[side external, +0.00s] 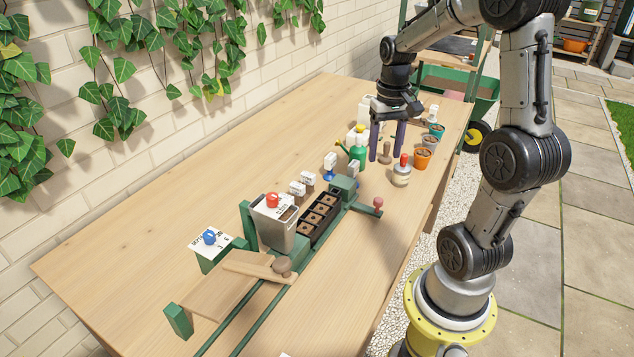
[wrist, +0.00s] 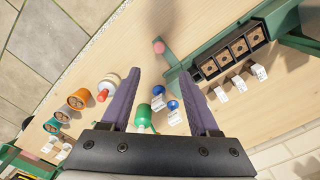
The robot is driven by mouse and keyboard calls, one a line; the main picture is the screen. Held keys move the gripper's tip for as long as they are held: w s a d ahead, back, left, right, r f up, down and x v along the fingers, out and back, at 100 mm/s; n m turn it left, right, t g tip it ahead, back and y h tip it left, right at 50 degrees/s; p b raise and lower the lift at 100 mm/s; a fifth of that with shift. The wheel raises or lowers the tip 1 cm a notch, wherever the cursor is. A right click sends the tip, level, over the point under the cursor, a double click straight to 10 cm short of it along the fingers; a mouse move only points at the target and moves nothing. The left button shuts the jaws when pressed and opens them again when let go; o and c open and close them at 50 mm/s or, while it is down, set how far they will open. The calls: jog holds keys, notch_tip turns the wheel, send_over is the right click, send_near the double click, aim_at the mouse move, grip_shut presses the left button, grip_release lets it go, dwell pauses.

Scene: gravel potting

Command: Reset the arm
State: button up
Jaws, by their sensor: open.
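My gripper (side external: 387,140) hangs over the far part of the wooden table (side external: 140,220), its two purple fingers pointing down. In the wrist view my gripper (wrist: 165,95) has its fingers spread wide apart, with nothing held between them. Whether a finger touches anything cannot be told.
A green-framed rig holds a black tray of square cells (side external: 318,217) and a grey hopper with a red knob (side external: 272,218). A red-topped jar (side external: 401,172) and orange pot (side external: 422,158) stand near the right edge. The table's left part is clear.

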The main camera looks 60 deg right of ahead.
jog(key=w+a+r+n+t+h, duration=0.1)
jog(key=w+a+r+n+t, duration=0.2)
jog(key=a+r, duration=0.6)
jog(key=s+a+f+n+t+y, duration=0.1)
jog(key=s+a+n+t, duration=0.1)
jog(key=s+a+n, duration=0.4)
jog(key=s+a, duration=0.3)
jog(key=a, duration=0.3)
jog(key=shift+s+f+t, duration=0.3)
jog(key=shift+s+f, duration=0.05)
